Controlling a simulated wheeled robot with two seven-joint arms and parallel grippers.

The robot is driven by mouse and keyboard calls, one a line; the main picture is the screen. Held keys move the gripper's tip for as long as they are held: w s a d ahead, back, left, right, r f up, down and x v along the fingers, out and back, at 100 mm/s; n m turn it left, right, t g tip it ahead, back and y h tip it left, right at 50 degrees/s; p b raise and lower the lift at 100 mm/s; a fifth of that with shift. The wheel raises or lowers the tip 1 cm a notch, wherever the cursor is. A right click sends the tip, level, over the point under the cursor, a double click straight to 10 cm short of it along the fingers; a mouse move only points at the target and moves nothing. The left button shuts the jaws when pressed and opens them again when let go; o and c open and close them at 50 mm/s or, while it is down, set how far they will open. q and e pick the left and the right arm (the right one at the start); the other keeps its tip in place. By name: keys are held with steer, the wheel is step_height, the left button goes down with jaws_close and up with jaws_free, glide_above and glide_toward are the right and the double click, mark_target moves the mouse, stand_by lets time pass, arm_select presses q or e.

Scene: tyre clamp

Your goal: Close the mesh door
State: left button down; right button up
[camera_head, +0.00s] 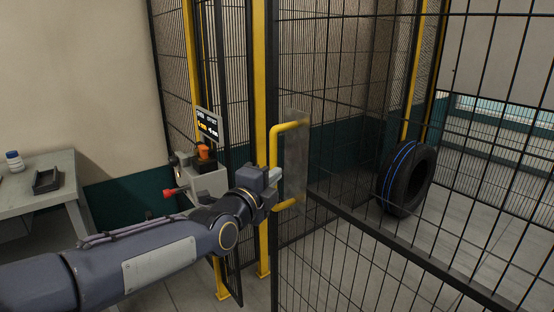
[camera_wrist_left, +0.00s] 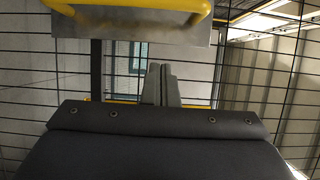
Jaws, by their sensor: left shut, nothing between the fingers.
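The mesh door (camera_head: 400,170) is a black wire grid in a dark frame and fills the right of the head view. Near its left edge it carries a grey plate (camera_head: 296,155) with a yellow bar handle (camera_head: 274,160). My left gripper (camera_head: 274,175) is shut and empty at the handle, between its upper and lower bends. I cannot tell whether it touches. In the left wrist view the shut fingers (camera_wrist_left: 160,85) point at the mesh, with the yellow handle (camera_wrist_left: 160,8) and plate above them. My right gripper is not in view.
Yellow posts (camera_head: 262,120) stand left of the door. Behind the mesh a black tyre with blue lines (camera_head: 405,178) stands upright. A grey box with a small display (camera_head: 209,125) and a red knob is left of the gripper. A grey table (camera_head: 35,200) is at far left.

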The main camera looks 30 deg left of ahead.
mark_target(275, 160)
arm_select(q)
steer(key=w+a, duration=0.1)
steer(key=w, duration=0.1)
steer(key=w+a+p, duration=0.1)
steer(key=w, duration=0.2)
steer(key=w+a, duration=0.2)
steer(key=w, duration=0.1)
steer(key=shift+w+p, duration=0.1)
steer(key=shift+p, duration=0.25)
steer(key=shift+a, duration=0.15)
steer(key=shift+f, duration=0.1)
